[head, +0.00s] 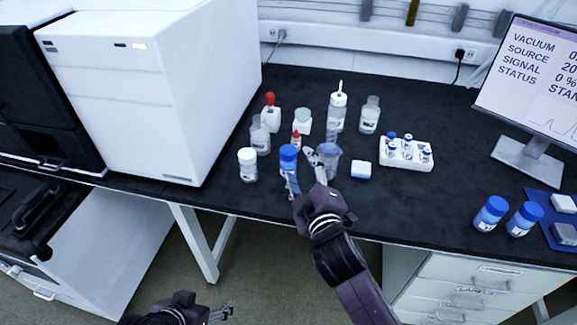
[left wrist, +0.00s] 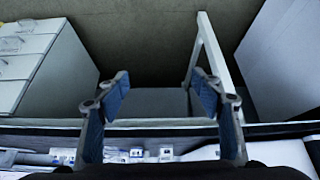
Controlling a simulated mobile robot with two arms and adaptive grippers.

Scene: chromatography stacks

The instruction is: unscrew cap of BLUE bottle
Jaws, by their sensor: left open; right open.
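A small bottle with a blue cap (head: 288,156) stands upright among the labware in the middle of the bench in the head view. My right gripper (head: 304,172) is open just in front and to the right of it, with one finger overlapping the bottle's lower part. I cannot tell whether it touches. My left gripper (head: 224,313) is low in front of the bench, far from the bottle. In the left wrist view the left gripper (left wrist: 163,93) is open and empty, over the floor.
Two blue-capped bottles (head: 490,213) stand at the right front edge. A clear beaker (head: 329,160) is behind my right gripper, a white-capped bottle (head: 247,164) left of the blue cap. A white vial rack (head: 406,154) and a monitor (head: 535,90) are further right.

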